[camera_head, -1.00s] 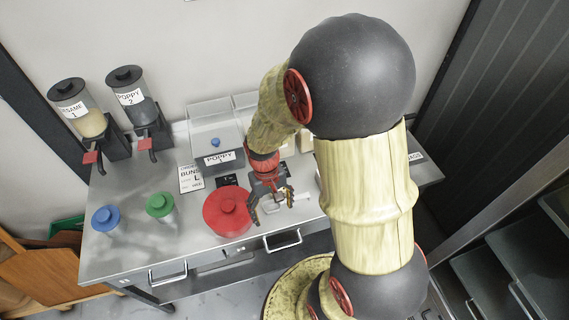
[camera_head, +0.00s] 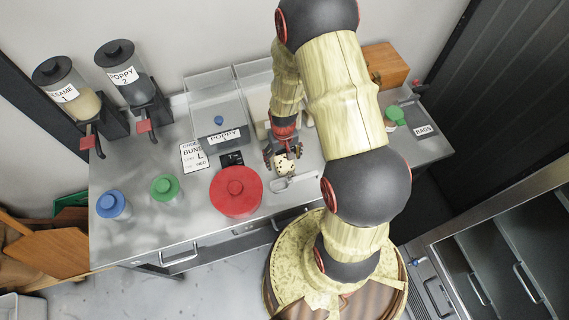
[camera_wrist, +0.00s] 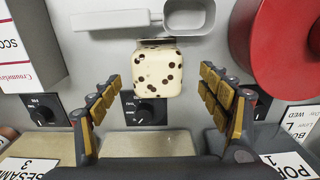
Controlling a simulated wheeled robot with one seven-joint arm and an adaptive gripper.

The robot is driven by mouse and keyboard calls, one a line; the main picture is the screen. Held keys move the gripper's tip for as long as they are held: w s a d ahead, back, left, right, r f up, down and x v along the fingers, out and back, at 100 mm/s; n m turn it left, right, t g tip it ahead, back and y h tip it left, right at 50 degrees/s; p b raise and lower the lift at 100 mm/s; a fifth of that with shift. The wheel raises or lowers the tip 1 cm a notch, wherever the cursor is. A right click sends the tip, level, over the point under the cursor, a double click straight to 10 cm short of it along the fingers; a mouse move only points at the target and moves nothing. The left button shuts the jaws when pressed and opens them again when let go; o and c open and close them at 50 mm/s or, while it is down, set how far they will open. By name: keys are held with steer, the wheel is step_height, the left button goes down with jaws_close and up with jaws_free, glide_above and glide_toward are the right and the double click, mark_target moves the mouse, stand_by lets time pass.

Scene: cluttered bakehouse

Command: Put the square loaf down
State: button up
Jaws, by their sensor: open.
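The square loaf (camera_wrist: 157,70) is a cream block with dark brown spots. In the wrist view it lies between the two fingers of my gripper (camera_wrist: 160,82), with a gap on each side. My gripper is open. In the head view the loaf (camera_head: 285,164) shows just below my gripper (camera_head: 283,155), near the counter's front middle. Whether its underside rests on the counter (camera_head: 200,215) is hard to tell.
A pale scoop (camera_head: 294,182) lies just in front of the loaf. A red round lidded tub (camera_head: 236,192) stands to the left, with green (camera_head: 164,187) and blue (camera_head: 112,204) lidded jars beyond. A clear poppy bin (camera_head: 217,125) stands behind. The counter's left part has free room.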

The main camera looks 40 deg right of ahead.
mark_target(284, 161)
steer(key=shift+w+d+f, duration=0.1)
steer(key=shift+d+f, duration=0.05)
steer(key=shift+f, duration=0.95)
steer(key=shift+d+f, duration=0.1)
steer(key=shift+f, duration=1)
steer(key=shift+c, duration=0.4)
steer(key=c, duration=0.7)
steer(key=shift+c, duration=0.8)
steer(key=shift+r, duration=0.2)
